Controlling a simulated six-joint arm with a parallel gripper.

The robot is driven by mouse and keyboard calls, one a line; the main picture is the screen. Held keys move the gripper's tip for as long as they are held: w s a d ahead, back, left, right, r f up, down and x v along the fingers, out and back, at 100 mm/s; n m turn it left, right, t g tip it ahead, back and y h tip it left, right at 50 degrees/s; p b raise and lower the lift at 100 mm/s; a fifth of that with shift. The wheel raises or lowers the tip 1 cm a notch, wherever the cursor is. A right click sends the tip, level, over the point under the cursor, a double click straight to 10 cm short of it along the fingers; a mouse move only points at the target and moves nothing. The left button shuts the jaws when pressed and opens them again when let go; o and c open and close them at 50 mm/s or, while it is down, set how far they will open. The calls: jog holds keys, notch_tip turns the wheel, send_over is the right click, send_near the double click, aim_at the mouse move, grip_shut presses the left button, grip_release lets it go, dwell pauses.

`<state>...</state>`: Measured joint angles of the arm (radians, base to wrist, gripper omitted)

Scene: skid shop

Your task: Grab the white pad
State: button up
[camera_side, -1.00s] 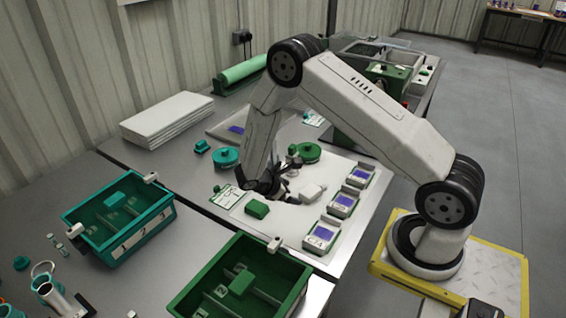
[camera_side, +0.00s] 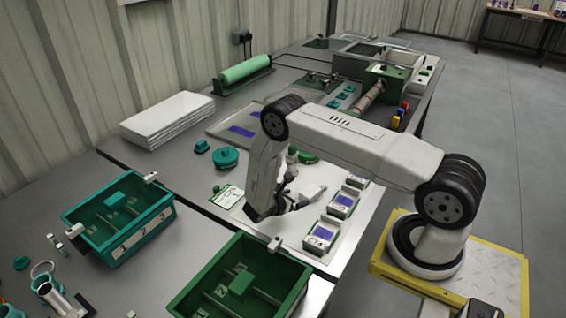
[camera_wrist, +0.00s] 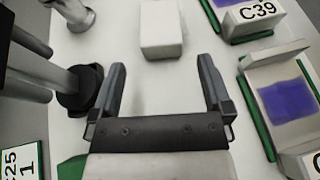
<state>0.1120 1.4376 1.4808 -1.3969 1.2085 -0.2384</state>
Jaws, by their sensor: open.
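The white pad (camera_wrist: 162,32) is a small, pale block lying on the white board, ahead of my fingers in the wrist view. In the side view the pad (camera_side: 311,191) lies just beyond and to the right of my gripper. My gripper (camera_wrist: 162,72) is open, with a clear gap between its two dark fingers and nothing held. The pad is in line with that gap, apart from the fingertips. In the side view my gripper (camera_side: 296,205) is low over the board and partly hidden by my wrist.
Labelled trays with blue-purple inserts (camera_side: 342,206) line the right of the board; one (camera_wrist: 285,100) is close to my right finger. A dark round post base (camera_wrist: 80,88) is close to my left finger. A green bin (camera_side: 245,275) stands at the front.

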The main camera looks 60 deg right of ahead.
aim_at(306, 194)
jog(key=shift+x, duration=3.5)
jog(key=c, duration=1.1)
jog(key=shift+r, duration=0.65)
jog(key=s+a+r, duration=0.2)
jog(key=s+r, duration=0.2)
jog(key=s+a+r, duration=0.2)
jog(key=s+r, duration=0.1)
jog(key=s, duration=0.1)
jog(key=s+a+r, duration=0.3)
jog(key=s+r, duration=0.1)
jog(key=shift+s+r, duration=0.15)
jog(key=shift+r, duration=0.15)
